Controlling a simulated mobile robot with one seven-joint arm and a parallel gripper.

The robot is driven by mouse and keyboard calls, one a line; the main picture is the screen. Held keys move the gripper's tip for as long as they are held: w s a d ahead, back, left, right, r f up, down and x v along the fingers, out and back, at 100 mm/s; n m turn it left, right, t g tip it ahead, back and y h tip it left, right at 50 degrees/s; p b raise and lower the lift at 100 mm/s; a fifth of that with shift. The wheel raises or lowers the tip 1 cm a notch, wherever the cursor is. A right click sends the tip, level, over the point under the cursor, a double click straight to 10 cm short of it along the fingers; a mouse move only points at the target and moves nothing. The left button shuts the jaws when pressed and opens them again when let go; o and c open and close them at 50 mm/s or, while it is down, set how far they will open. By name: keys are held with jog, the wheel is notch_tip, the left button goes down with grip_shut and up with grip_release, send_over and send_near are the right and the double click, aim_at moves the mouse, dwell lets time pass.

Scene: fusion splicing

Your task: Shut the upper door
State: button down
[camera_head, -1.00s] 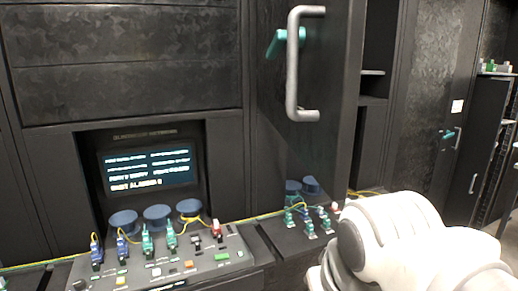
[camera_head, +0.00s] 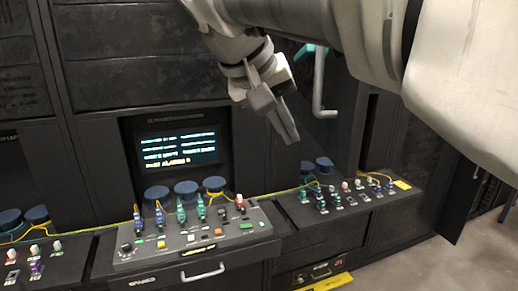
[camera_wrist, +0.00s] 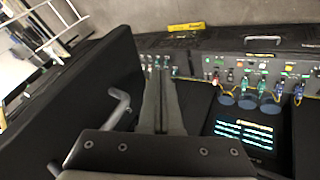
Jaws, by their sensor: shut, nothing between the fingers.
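The upper door (camera_head: 342,125) is a tall black panel that stands open, jutting out from the cabinet right of the screen. My arm hides much of it in the head view. Its grey bar handle (camera_head: 319,90) shows below my arm, with a teal lever (camera_head: 303,50) beside it. In the wrist view the door (camera_wrist: 85,85) fills the left side, its handle (camera_wrist: 118,108) just left of my fingers. My gripper (camera_head: 293,138) is shut and empty, pointing down, left of the handle in the head view. Its fingers (camera_wrist: 162,85) lie together in the wrist view, apart from the handle.
A lit screen (camera_head: 180,147) sits in the cabinet left of my gripper. Below is a sloped console (camera_head: 200,245) with coloured plugs, yellow cables and a drawer handle. A second plug shelf (camera_head: 345,200) stands under the door. Open floor (camera_head: 420,265) lies at the lower right.

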jog(key=w+d+f+p, duration=0.1)
jog(key=w+d+f, duration=0.3)
jog(key=d+f, duration=0.3)
jog(key=shift+w+d+p, duration=0.3)
jog(key=shift+d+p, duration=0.05)
jog(key=shift+d, duration=0.2)
jog(key=shift+d, duration=0.1)
